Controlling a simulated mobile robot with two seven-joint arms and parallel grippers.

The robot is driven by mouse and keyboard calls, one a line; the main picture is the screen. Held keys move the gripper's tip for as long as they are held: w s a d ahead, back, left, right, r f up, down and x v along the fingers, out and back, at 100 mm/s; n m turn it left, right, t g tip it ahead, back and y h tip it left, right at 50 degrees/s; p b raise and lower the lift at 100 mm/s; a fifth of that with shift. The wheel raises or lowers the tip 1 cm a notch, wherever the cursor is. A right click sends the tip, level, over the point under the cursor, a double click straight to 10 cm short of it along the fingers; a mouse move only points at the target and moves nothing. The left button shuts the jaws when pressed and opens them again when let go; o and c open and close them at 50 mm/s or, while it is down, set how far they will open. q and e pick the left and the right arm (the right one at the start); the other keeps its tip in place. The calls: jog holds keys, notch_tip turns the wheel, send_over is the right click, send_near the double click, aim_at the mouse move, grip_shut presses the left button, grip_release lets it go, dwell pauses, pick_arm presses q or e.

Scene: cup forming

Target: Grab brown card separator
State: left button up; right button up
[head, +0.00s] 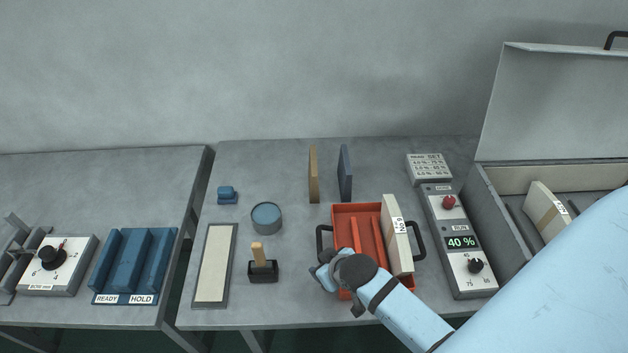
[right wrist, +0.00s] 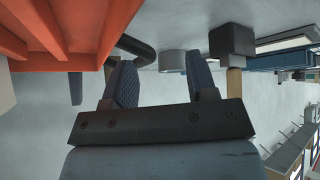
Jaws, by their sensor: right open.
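The brown card separator (head: 313,174) stands upright on its edge near the back of the middle table in the head view. A dark blue separator (head: 345,174) stands upright just to its right, apart from it. My right gripper (head: 322,274) is at the left front corner of the red tray (head: 343,212), well in front of the brown separator. In the right wrist view my right gripper (right wrist: 161,76) has its two fingers apart with nothing between them. I cannot pick out the brown separator in that view. My left gripper is not in view.
The red tray has black side handles and a pale block (head: 397,236) on its right side. A wooden-handled stamp (head: 260,264), a round tin (head: 266,218) and a small blue block (head: 228,195) are left of the tray. A control box (head: 461,242) is right.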

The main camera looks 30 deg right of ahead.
jog(key=w+d+r+m+g, duration=0.1)
jog(key=w+d+r+m, duration=0.1)
jog(key=w, duration=0.5)
jog(key=w+d+r+m+g+h+b, duration=0.1)
jog(key=w+d+r+m+g, duration=0.1)
jog(key=w+d+r, duration=0.3)
jog(key=w+d+r+m+g, duration=0.2)
jog(key=w+d+r, duration=0.2)
jog(key=w, duration=0.7)
jog(key=shift+d+r+m+h, duration=0.2)
jog(key=shift+d+m+h, duration=0.15)
jog(key=shift+d, duration=0.95)
jog(key=m+g, duration=0.1)
send_near(314, 160)
jog(key=f, duration=0.2)
jog(key=w+f, duration=0.1)
jog(key=f, duration=0.2)
jog(key=shift+d+f, duration=0.1)
jog(key=shift+d, duration=0.05)
jog(key=f, duration=0.3)
jog(key=d+f, duration=0.1)
jog(key=f, duration=0.1)
jog(key=shift+w+f, duration=0.1)
jog(key=shift+w, duration=0.15)
grip_shut()
